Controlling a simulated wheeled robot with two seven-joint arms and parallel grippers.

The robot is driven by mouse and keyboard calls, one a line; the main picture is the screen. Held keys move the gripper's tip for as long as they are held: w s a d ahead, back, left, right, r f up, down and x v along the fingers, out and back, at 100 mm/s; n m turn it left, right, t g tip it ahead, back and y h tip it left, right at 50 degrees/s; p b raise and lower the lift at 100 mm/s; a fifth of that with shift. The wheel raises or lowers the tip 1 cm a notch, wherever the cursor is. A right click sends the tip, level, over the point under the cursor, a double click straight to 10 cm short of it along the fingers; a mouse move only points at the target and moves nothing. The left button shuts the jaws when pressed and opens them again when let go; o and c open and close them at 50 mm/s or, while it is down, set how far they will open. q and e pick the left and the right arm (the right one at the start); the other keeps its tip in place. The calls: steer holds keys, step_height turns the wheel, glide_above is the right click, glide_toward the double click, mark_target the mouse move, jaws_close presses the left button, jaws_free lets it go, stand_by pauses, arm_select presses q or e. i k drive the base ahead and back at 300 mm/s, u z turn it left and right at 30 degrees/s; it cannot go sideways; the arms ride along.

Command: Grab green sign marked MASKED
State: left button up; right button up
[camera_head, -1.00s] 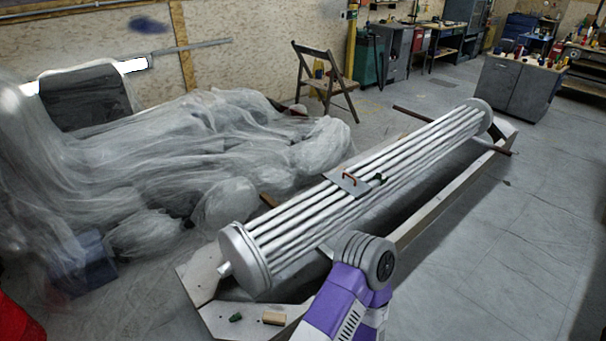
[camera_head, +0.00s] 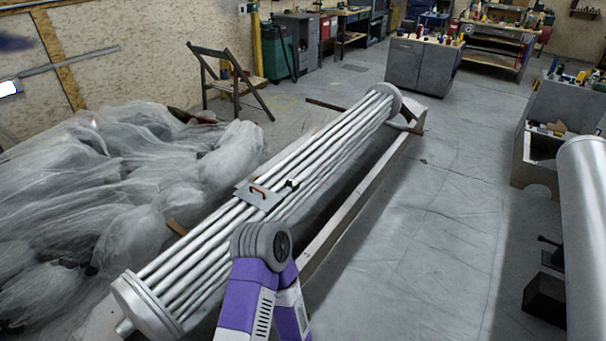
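I see no green sign that I can make out in the head view. A small dark green object (camera_head: 292,184) lies on the bundle of silver tubes (camera_head: 215,240), beside a grey plate (camera_head: 258,194) with a brown handle. It is too small to tell what it is or whether it bears any marking. A purple and grey arm link of mine rises from the bottom centre, in front of the tubes. Neither of my grippers shows in the view.
The tube bundle lies on a long pale frame (camera_head: 365,190). Plastic sheeting (camera_head: 90,190) heaps up at left, with a wooden chair (camera_head: 232,85) behind. Grey cabinets (camera_head: 425,65) stand at the back. A large silver cylinder (camera_head: 588,230) stands at right. The sheeted floor between is clear.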

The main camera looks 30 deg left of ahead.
mark_target(294, 184)
steer(key=i, duration=3)
steer(key=u, duration=1.85)
steer(key=i, duration=0.5)
steer(key=z, duration=0.05)
